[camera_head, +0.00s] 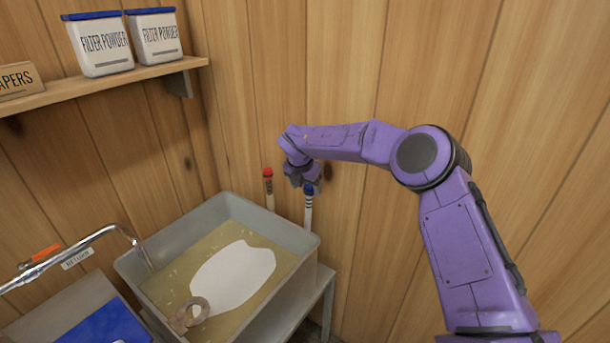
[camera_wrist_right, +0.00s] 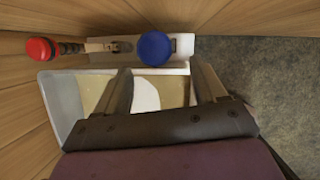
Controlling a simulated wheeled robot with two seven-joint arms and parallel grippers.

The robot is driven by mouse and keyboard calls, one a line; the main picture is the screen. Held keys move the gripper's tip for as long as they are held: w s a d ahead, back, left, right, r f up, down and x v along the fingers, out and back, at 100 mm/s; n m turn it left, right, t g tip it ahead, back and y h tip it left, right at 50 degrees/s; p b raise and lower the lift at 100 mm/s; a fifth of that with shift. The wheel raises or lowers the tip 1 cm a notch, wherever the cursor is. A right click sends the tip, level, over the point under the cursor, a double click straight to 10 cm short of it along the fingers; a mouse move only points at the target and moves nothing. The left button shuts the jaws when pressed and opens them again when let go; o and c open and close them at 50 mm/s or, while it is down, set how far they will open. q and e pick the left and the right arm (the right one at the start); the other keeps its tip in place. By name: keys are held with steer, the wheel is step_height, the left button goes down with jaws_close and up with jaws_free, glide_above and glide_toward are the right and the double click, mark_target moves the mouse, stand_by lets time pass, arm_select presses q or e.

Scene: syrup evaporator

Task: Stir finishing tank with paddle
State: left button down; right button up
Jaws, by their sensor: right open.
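The finishing tank appears to be the grey open tub (camera_head: 190,237) holding tan liquid, with a flat white shape (camera_head: 235,275) and a tan ring-like piece (camera_head: 188,314) in it. Two upright handles stand behind it by the wall: one red-topped (camera_head: 268,173), one blue-topped (camera_head: 308,190). I cannot tell which is the paddle. My right gripper (camera_head: 303,180) is open and empty, just above the blue top. In the wrist view the blue top (camera_wrist_right: 155,48) lies just beyond and between the fingertips, and the red top (camera_wrist_right: 40,48) is further left. My left gripper is out of view.
A wooden shelf (camera_head: 90,88) with two white filter powder tubs (camera_head: 100,45) is at the upper left. A metal spout pipe (camera_head: 85,243) reaches over the tub's left edge. A wood-plank wall (camera_head: 345,60) stands close behind the handles.

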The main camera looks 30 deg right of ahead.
steer(key=p+x, duration=0.1)
steer(key=x, duration=0.5)
steer(key=shift+w+f+p, duration=0.2)
steer(key=shift+w+p, duration=0.1)
steer(key=shift+p, duration=0.1)
steer(key=shift+d+f, duration=0.1)
steer(key=shift+f, duration=0.2)
steer(key=c, duration=1.2)
step_height(320, 180, up, 14)
steer(key=p, duration=0.5)
steer(key=shift+f, duration=0.25)
step_height(320, 180, up, 6)
glide_above(308, 195)
steer(key=w, duration=0.1)
steer(key=shift+d+f+p, duration=0.2)
steer(key=shift+d+p, duration=0.1)
steer(key=shift+d, duration=0.05)
